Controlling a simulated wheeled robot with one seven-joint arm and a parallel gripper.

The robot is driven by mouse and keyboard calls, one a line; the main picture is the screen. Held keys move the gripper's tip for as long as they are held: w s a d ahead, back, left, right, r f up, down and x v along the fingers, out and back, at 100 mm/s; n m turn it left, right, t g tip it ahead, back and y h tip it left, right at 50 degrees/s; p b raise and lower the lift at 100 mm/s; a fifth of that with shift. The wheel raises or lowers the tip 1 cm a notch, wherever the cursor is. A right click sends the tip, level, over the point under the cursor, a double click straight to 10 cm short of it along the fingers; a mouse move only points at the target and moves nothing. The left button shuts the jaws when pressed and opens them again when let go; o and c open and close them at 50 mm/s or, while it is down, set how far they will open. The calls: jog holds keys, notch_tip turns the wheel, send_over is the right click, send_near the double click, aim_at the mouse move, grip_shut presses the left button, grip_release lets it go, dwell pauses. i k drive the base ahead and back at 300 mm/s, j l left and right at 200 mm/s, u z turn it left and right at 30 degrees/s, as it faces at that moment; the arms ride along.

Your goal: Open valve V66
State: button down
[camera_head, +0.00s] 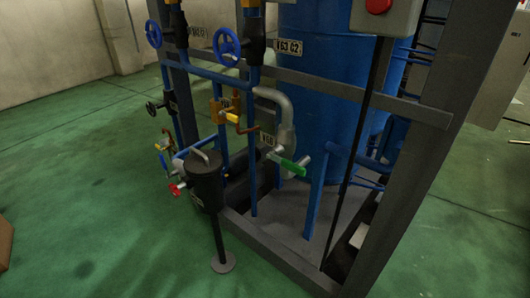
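No tag reading V66 can be made out, so I cannot tell which valve it is. Two blue handwheels, one at left (154,34) and one nearer the middle (227,45), sit on upper pipes. A small black handwheel (152,109) is lower left. A yellow-handled valve (232,118) is on a copper-coloured pipe. A green-handled lever valve (290,165) sits low by a grey bent pipe. A red-handled valve (176,189) is beside a black pot (207,185). Small tags (267,139) near the pipes are too small to read. My gripper is out of view.
A blue tank (325,75) with a plate reading about "V63 C2" (289,46) stands behind the pipes. A grey steel frame (425,145) surrounds it. A box with a red button (385,14) is at top right.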

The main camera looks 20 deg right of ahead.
aim_at(300, 171)
jog(key=i+l+z, duration=0.15)
jog(key=i+l, duration=0.55)
